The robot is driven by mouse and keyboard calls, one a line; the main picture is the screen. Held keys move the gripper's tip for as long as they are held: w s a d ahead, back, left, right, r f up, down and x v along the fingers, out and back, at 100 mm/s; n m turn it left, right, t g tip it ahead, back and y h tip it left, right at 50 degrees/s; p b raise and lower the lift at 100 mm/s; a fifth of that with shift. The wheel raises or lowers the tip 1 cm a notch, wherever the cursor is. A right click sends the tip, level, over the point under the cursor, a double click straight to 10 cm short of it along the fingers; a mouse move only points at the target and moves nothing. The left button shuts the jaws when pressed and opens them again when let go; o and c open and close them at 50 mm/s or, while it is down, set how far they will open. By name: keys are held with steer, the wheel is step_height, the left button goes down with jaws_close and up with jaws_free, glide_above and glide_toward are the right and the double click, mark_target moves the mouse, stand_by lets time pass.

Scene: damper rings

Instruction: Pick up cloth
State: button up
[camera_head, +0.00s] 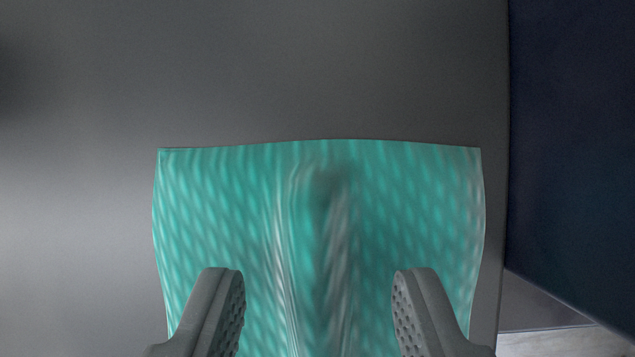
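A teal patterned cloth (400,200) lies on a dark grey surface, filling the lower middle of the view. A raised fold runs down its middle, from near the far edge to the bottom of the picture. My gripper (317,285) is open, with one finger on each side of the fold. Both fingers appear over the cloth with nothing between them but the fold in view. I cannot tell whether the fingertips touch the cloth. The cloth's near edge is out of the picture.
The dark grey surface (250,70) is bare at the left and beyond the cloth. Its right edge runs close to the cloth's right side. A dark navy block or panel (575,130) stands along the right. A light floor patch (550,343) shows at the lower right.

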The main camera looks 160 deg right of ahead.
steer(key=shift+w+f, duration=0.1)
steer(key=shift+f, duration=0.15)
jaws_close()
steer(key=shift+r, duration=0.15)
steer(key=s+d, duration=0.3)
steer(key=s, duration=0.5)
steer(key=s+d, duration=0.3)
steer(key=s, duration=0.6)
steer(key=shift+d, duration=0.1)
steer(key=c, duration=0.7)
jaws_free()
jaws_close()
steer(key=shift+w, duration=0.1)
